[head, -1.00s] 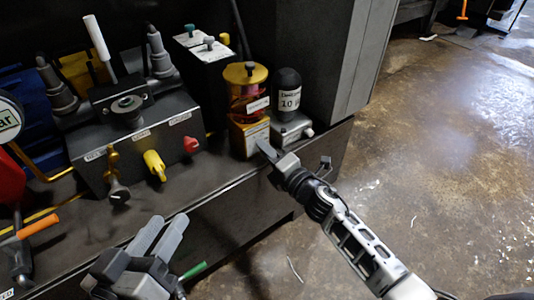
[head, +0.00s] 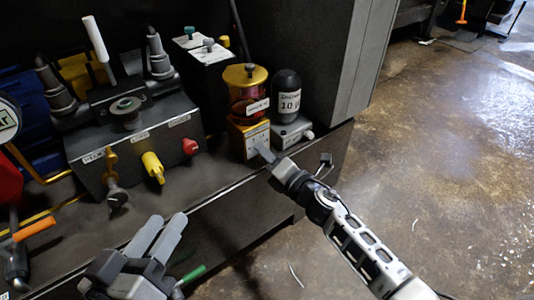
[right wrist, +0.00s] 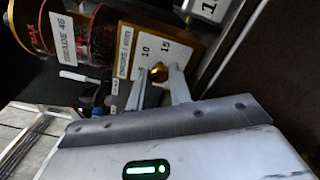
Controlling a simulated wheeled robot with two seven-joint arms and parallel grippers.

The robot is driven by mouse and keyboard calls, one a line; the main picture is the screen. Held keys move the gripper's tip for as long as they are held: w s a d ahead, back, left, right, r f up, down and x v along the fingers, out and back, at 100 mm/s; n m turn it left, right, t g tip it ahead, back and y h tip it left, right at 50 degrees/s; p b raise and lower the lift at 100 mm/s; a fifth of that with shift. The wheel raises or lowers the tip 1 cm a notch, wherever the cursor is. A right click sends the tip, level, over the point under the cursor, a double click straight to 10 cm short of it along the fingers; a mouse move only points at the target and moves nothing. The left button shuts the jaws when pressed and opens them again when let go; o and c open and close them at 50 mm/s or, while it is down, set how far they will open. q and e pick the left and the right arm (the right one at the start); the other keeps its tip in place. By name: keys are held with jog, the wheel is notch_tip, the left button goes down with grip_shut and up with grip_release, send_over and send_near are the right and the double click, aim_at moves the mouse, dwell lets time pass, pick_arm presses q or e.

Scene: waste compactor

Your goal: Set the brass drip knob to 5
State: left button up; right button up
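The amber oiler with a brass cap (head: 246,92) stands at the right end of the bench, on a brass block (head: 238,146) with a white dial plate. In the right wrist view the plate (right wrist: 149,57) reads 10 and 15, with "drops / min" lettering beside them. The brass drip knob (right wrist: 158,72) shows between the tips of my right gripper (right wrist: 159,77). Whether the fingers press on it is unclear, and its pointer is hidden. The right gripper also shows in front of the block in the head view (head: 265,153). My left gripper (head: 157,238) is open and empty, low in front of the bench.
A dark bottle labelled 10 (head: 288,98) stands on a grey block right beside the oiler. A valve box with yellow (head: 153,166) and red (head: 190,146) knobs is to the left. A tall grey cabinet (head: 335,60) rises behind. Open floor lies to the right.

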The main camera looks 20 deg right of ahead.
jog(key=o, duration=0.3)
